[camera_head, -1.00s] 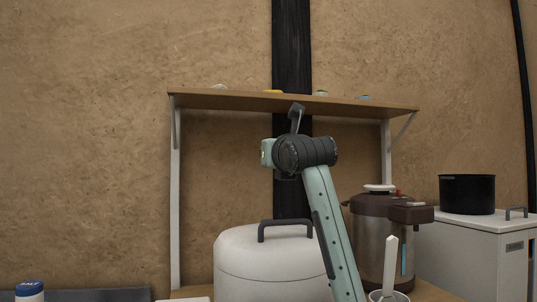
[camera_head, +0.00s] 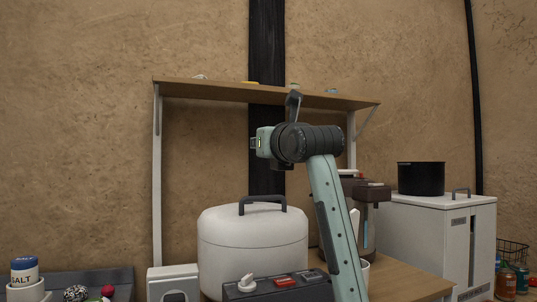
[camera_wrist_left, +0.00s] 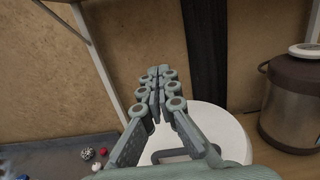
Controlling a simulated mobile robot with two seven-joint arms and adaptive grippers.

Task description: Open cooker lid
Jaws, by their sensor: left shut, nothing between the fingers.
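The cooker (camera_head: 252,245) is a white rounded pot with a closed domed lid and a dark arched handle (camera_head: 262,201). In the left wrist view the white lid (camera_wrist_left: 222,122) and the dark handle (camera_wrist_left: 178,154) lie beyond and below the fingers. My left gripper (camera_wrist_left: 157,78) is shut and empty, its jointed fingers together. It appears above the lid, apart from the handle. In the head view my left wrist stands up and right of the cooker, and the fingertips cannot be made out clearly. My right gripper is in neither view.
A wooden shelf (camera_head: 205,90) spans behind the cooker. A brown-and-steel dispenser (camera_head: 368,193) stands right, partly behind my arm. A black pot (camera_head: 420,179) sits on a white cabinet (camera_head: 425,230). A dark panel with red parts (camera_head: 282,288) is in front. A salt jar (camera_head: 25,271) is left.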

